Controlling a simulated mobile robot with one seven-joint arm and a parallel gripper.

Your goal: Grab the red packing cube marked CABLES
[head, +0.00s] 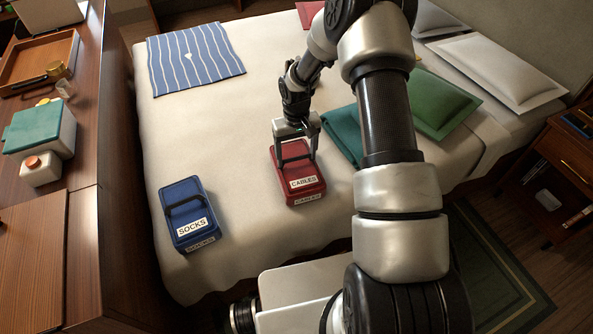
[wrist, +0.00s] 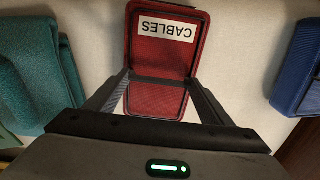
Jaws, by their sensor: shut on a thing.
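The red packing cube (head: 305,184) with a white CABLES label lies on the bed. In the wrist view the red cube (wrist: 163,60) sits between my fingers, its label upside down. My gripper (head: 295,157) is over the cube from above, with its two fingers down at the cube's handle area. In the wrist view my gripper (wrist: 158,88) has its fingertips closed in on a dark strap across the cube. The cube appears to rest on the bedspread; I cannot tell whether it is lifted at all.
A blue packing cube (head: 188,212) marked SOCKS lies to the left on the bed (head: 245,130). A folded teal cloth (head: 342,135) and a green pillow (head: 440,104) lie to the right. A striped blue cloth (head: 195,58) lies farther back. A wooden desk (head: 85,190) stands at left.

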